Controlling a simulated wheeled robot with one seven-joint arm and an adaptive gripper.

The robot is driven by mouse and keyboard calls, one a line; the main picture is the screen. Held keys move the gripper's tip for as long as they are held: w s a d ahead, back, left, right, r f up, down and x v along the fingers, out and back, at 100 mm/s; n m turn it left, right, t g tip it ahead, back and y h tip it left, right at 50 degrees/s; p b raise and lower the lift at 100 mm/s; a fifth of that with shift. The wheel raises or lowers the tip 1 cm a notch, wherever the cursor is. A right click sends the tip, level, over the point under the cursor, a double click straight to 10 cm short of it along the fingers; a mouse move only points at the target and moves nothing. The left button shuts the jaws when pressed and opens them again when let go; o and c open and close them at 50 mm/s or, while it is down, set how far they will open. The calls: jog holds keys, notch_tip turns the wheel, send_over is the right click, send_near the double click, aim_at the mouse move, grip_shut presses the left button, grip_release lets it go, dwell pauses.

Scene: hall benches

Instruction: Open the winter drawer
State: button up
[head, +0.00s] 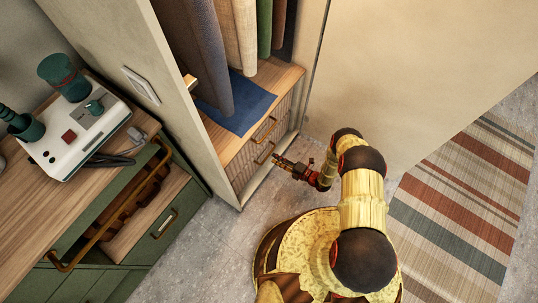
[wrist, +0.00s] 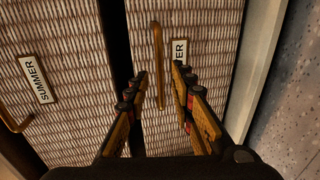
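The winter drawer (wrist: 209,75) is the lower woven-front drawer of the wardrobe, and its front looks shut. Its label (wrist: 180,52) is partly hidden by a finger; only "ER" reads. Its brass bar handle (wrist: 156,50) also shows in the head view (head: 264,152). The drawer labelled SUMMER (wrist: 60,105) is above it, on the left in the wrist view, and looks shut. My gripper (wrist: 159,72) is open, its fingers on either side of the winter handle in the picture. I cannot tell whether they touch it. In the head view my gripper (head: 277,160) is close before the lower drawer.
A blue cloth (head: 240,105) and hanging fabrics (head: 240,30) are above the drawers. A green cabinet (head: 165,222) with a white device (head: 80,130) on top stands left. A striped rug (head: 460,200) lies right. A beige panel (head: 400,80) stands beside the wardrobe.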

aim_at(269, 154)
jog(key=shift+b+x, duration=0.65)
jog(key=shift+x, duration=2.1)
jog(key=c, duration=0.3)
grip_shut()
